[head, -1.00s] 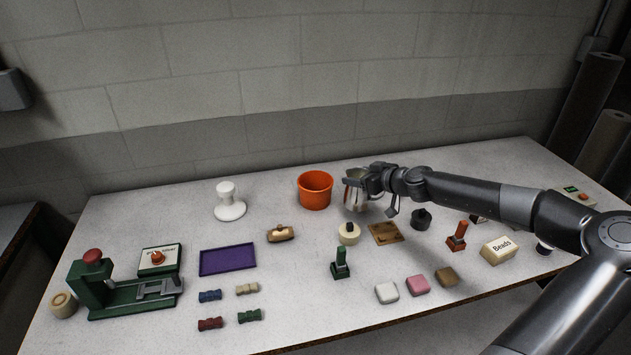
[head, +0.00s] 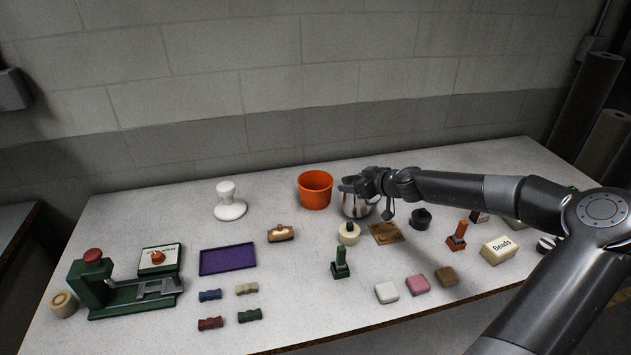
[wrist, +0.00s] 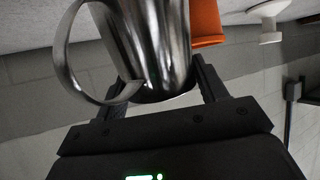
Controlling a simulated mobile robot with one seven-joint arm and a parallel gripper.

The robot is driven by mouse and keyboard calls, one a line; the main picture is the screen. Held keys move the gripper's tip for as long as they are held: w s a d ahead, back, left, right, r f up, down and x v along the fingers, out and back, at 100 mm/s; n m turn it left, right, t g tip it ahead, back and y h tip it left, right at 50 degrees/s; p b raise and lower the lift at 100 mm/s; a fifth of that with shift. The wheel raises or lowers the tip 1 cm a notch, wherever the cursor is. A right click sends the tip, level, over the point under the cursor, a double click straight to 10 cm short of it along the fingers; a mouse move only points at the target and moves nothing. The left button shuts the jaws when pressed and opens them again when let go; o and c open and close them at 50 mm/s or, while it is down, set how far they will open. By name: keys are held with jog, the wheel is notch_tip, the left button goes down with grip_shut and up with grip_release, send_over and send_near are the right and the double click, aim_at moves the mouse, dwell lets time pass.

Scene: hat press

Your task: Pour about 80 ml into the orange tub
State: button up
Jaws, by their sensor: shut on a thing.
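The orange tub (head: 315,190) stands upright near the back middle of the table, and its inside cannot be seen well. My gripper (head: 362,186) is just right of the tub, shut on a shiny metal jug (head: 353,207). The jug looks nearly upright in the head view. In the wrist view the jug (wrist: 155,45) sits between my fingers (wrist: 165,90) with its loop handle to the left, and the orange tub (wrist: 207,22) shows close behind it. The jug's contents are hidden.
A white hat form (head: 229,203) stands left of the tub. A cream round pot (head: 349,234) and a brown board (head: 385,232) lie in front of the jug. A green press (head: 120,285) and purple tray (head: 228,260) are at left. The table behind the tub is clear.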

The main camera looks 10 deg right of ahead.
aim_at(344, 178)
jog(key=shift+w+a+r+n+g+h, duration=0.2)
jog(key=shift+w+a+r+g+h, duration=0.05)
jog(key=shift+w+a+g+h, duration=0.35)
jog(key=shift+w+a+r+n+g+h, duration=0.2)
jog(key=shift+w+a+g+h, duration=0.25)
jog(key=shift+a, duration=0.2)
jog(key=w+a+r+g+h+p, duration=0.1)
jog(key=g+h, duration=0.1)
jog(key=w+a+r+n+g+h+p, duration=0.1)
jog(key=a+r+g+h, duration=0.1)
jog(key=shift+w+a+g+h, duration=0.1)
jog(key=shift+w+g+h, duration=0.15)
jog(key=shift+w+g, duration=0.1)
jog(key=shift+w+a+f+g+h+p, duration=0.15)
jog(key=shift+f+g+h+p, duration=0.3)
jog(key=shift+p, duration=0.5)
jog(key=shift+p, duration=0.65)
jog(key=shift+w+a+r+n+g+h+p, duration=0.15)
jog(key=shift+n+g+h+p, duration=0.35)
jog(key=shift+p, duration=0.5)
jog(key=shift+w+a+h, duration=0.15)
jog(key=shift+a+h, duration=0.05)
jog(key=shift+h, duration=0.05)
